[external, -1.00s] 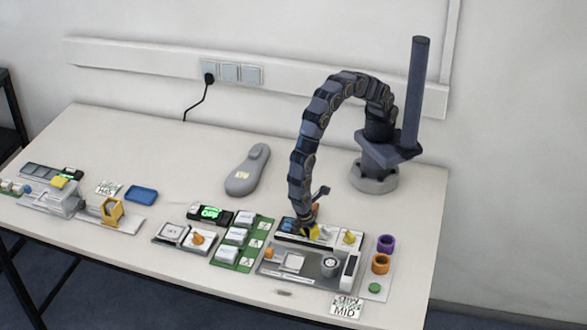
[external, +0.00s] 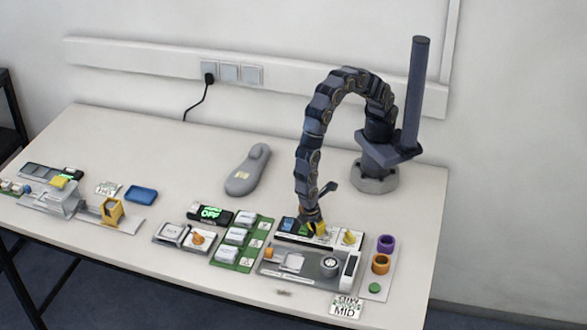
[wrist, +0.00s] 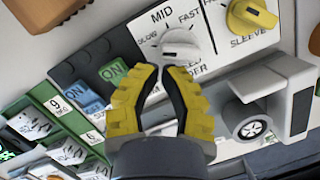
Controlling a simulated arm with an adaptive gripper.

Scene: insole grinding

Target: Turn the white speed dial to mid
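The white speed dial (wrist: 179,46) sits on a white panel in the wrist view, with SLOW, MID and FAST printed around it. I cannot tell exactly which mark it points to. My gripper (wrist: 165,69) has two yellow fingers with a gap between them and nothing held. Its fingertips are just below the dial in the wrist view; whether they touch it is unclear. In the external view my gripper (external: 318,231) points down over the control panel, and I cannot make out the white dial there.
A yellow sleeve dial (wrist: 251,16) is right of the white dial. The grey grinder unit (external: 305,264) stands in front of the panel. A MID card (external: 346,306) lies near the table's front edge.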

